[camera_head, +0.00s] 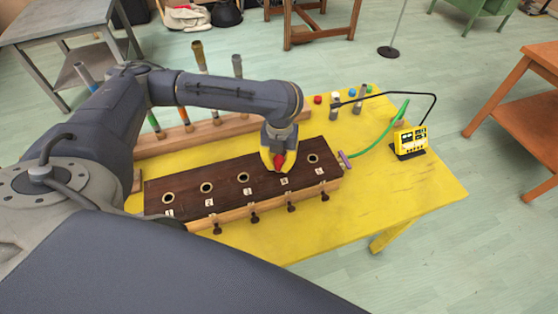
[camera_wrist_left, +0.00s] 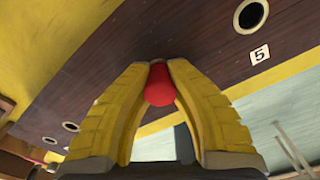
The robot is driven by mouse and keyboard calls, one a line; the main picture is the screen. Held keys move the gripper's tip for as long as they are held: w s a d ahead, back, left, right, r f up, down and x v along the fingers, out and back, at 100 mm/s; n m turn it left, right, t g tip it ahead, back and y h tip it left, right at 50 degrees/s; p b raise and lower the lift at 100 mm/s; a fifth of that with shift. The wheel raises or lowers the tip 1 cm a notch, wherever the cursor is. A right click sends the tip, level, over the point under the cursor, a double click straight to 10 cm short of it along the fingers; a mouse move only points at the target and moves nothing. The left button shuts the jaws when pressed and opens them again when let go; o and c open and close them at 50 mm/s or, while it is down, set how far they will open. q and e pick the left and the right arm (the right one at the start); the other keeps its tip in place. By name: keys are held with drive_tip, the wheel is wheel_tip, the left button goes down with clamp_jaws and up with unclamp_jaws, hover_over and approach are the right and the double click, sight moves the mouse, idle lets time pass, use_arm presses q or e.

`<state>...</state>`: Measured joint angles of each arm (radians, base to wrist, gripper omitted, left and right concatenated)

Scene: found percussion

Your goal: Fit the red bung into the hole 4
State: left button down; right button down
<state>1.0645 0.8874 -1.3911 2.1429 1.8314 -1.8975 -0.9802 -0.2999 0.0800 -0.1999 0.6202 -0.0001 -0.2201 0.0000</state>
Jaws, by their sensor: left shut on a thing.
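A long block with a dark brown top (camera_head: 225,187) lies on the yellow table, with a row of numbered holes. My left gripper (camera_head: 279,164), with yellow fingers, is over the block behind the label 4 and is shut on the red bung (camera_head: 280,160). In the left wrist view the red bung (camera_wrist_left: 160,86) sits between the fingertips (camera_wrist_left: 160,68). Hole 4 is hidden by the gripper and bung. I cannot tell whether the bung's lower end is in it. Hole 5 (camera_head: 312,158) is open to the right; it also shows in the wrist view (camera_wrist_left: 250,15). My right gripper is not in view.
Holes 1 (camera_head: 168,199), 2 (camera_head: 206,188) and 3 (camera_head: 242,174) look empty. Dark taps (camera_head: 254,218) stick out along the block's front. A wooden rail with upright tubes (camera_head: 200,58) stands behind. A yellow meter (camera_head: 410,138) with a green cable stands right. The table's front right is clear.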

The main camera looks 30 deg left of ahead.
sight(279, 158)
use_arm(q)
drive_tip(key=shift+f, duration=0.45)
drive_tip(key=c, duration=1.3)
unclamp_jaws()
drive_tip(key=shift+r, duration=0.1)
drive_tip(key=shift+w+r, duration=0.15)
drive_tip(key=shift+r, duration=5.8)
